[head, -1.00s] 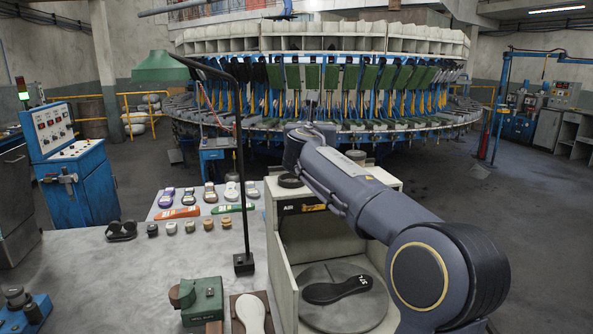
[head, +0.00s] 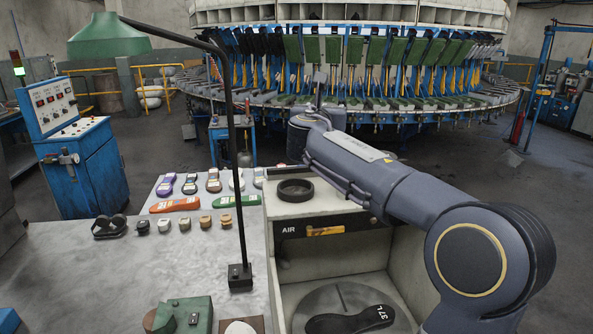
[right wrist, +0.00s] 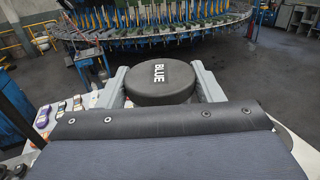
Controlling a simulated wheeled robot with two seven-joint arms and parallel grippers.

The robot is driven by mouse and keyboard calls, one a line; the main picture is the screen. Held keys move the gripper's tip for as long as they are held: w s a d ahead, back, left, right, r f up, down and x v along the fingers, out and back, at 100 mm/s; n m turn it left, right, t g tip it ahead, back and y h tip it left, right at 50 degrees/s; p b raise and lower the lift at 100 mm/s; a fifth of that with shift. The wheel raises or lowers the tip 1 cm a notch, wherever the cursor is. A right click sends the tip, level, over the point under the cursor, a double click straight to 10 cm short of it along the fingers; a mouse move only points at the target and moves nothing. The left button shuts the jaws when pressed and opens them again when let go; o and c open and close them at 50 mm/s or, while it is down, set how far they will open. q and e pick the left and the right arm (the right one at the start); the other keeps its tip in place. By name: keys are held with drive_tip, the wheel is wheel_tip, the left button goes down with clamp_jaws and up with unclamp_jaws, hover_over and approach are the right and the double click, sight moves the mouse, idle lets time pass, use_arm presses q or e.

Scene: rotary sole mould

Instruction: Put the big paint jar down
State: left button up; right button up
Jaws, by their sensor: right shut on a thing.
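The big paint jar shows in the right wrist view as a round black top (right wrist: 160,88) lettered BLUE. My right gripper (right wrist: 160,70) is shut on it, with one grey finger on each side. The jar's lower part and whatever is directly below it are hidden in that view. In the head view my right arm reaches in from the right above the cabinet, and its gripper and the jar cannot be made out clearly behind the wrist. My left gripper is not in view.
A pale cabinet (head: 280,255) marked AIR has a black ring (head: 295,190) on top and a dark sole (head: 350,320) inside. A black post (head: 238,200) stands left of it. Small shoes and blocks line the grey table (head: 190,260). The rotary machine (head: 360,100) stands behind.

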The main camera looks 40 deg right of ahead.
drive_tip(key=a+f, duration=0.3)
drive_tip(key=a+f+p, duration=0.1)
drive_tip(key=a+f, duration=0.2)
drive_tip(key=f, duration=0.1)
drive_tip(key=a+f, duration=0.3)
drive_tip(key=shift+s+f+p, duration=0.15)
drive_tip(key=shift+s+p, duration=0.2)
drive_tip(key=shift+p, duration=0.05)
drive_tip(key=shift+d+f, duration=0.1)
drive_tip(key=shift+f, duration=0.15)
drive_tip(key=shift+f, duration=0.2)
drive_tip(key=o, duration=1.2)
drive_tip(key=shift+r, duration=0.1)
drive_tip(key=shift+c, duration=0.2)
